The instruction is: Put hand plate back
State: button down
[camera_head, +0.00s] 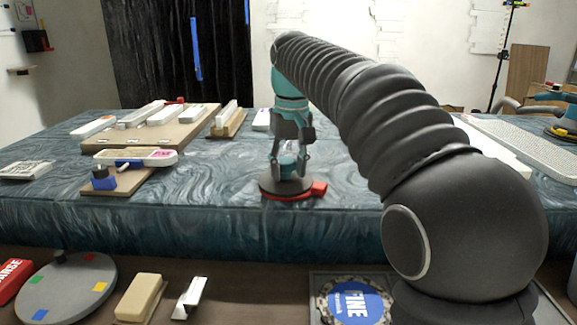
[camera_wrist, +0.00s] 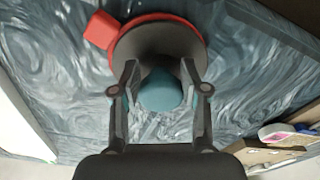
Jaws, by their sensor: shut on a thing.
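The hand plate (camera_head: 272,189) is a dark round disc with a red rim and a red block at one side. It is at the front edge of the blue swirl-patterned table, near the middle of the head view. In the wrist view the plate (camera_wrist: 150,40) is at the top, with a teal knob (camera_wrist: 161,95) rising from it. My gripper (camera_head: 290,163) points down from above and is shut on the knob, one finger on each side. I cannot tell whether the plate touches the table or hangs just above it.
A wooden board (camera_head: 150,140) with white bars stands at the back left. A white tray with a blue base (camera_head: 133,156) is in front of it. A perforated white panel (camera_head: 530,145) lies at the right. A grey disc (camera_head: 66,290) is on the lower front surface.

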jog(key=shift+f, duration=0.45)
jog(key=shift+f+b, duration=0.35)
jog(key=shift+f, duration=0.3)
jog(key=c, duration=0.7)
grip_release()
jog(key=shift+o, duration=0.2)
jog(key=shift+r, duration=0.25)
